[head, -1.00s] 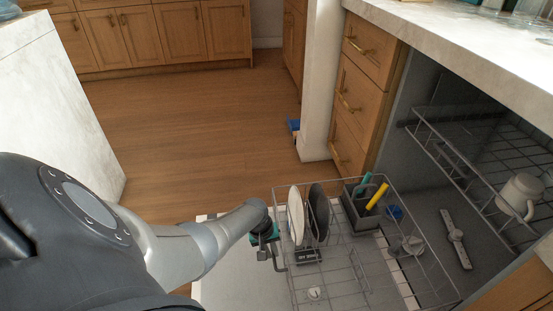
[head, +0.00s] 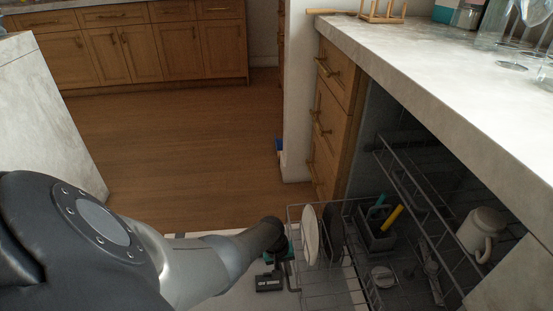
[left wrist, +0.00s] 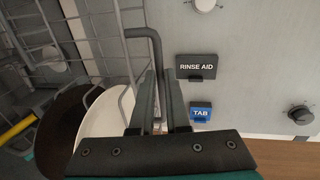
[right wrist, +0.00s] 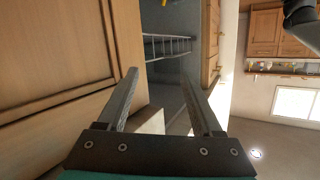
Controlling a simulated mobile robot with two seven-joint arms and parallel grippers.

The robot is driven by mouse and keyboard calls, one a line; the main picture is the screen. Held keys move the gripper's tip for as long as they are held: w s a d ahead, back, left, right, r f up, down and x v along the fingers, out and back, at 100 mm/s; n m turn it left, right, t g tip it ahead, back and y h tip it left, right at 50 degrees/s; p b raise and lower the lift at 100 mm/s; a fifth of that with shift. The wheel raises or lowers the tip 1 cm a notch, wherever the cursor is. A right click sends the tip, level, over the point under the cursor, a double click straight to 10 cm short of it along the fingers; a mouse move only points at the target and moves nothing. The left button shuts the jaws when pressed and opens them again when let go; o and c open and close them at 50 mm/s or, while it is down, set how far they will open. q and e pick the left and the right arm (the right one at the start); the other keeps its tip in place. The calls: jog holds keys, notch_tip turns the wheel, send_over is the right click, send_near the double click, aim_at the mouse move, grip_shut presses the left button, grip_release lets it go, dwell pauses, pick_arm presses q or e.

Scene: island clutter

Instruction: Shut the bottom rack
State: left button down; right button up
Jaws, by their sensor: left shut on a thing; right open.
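The bottom rack (head: 345,268) is a grey wire basket, partly inside the dishwasher under the counter. Its outer end is over the open door (head: 232,298). It carries a white plate (head: 311,236), a dark plate (head: 336,238) and a dark cutlery basket (head: 377,240) with yellow and teal handles. My left gripper (head: 289,271) is at its outer end. In the left wrist view my left gripper (left wrist: 161,88) is shut on the rack's bent grey handle (left wrist: 145,33). My right gripper (right wrist: 159,80) is open and empty beside wooden fronts, seen in the right wrist view.
The upper rack (head: 398,165) is pulled partly out above, with a white mug (head: 483,231) on it. The counter (head: 440,60) overhangs at right, bearing glassware. Drawers (head: 333,115) stand beside the dishwasher. The wooden floor (head: 180,150) is clear.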

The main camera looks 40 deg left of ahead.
aim_at(298, 274)
pick_arm(q)
jog(key=w+d, duration=0.2)
jog(key=shift+w+d+f+b, duration=0.1)
jog(key=shift+w+d+b, duration=0.1)
jog(key=shift+w+b, duration=0.15)
jog(key=shift+w+d, duration=0.55)
jog(key=shift+w, duration=0.3)
pick_arm(e)
jog(key=shift+s+a+r+m+t+y, duration=0.15)
jog(key=shift+r+m+t+y, duration=0.2)
jog(key=shift+r+t, duration=0.45)
jog(key=shift+f, duration=0.15)
pick_arm(q)
jog(key=c, duration=0.9)
grip_release()
jog(key=shift+s+a, duration=0.1)
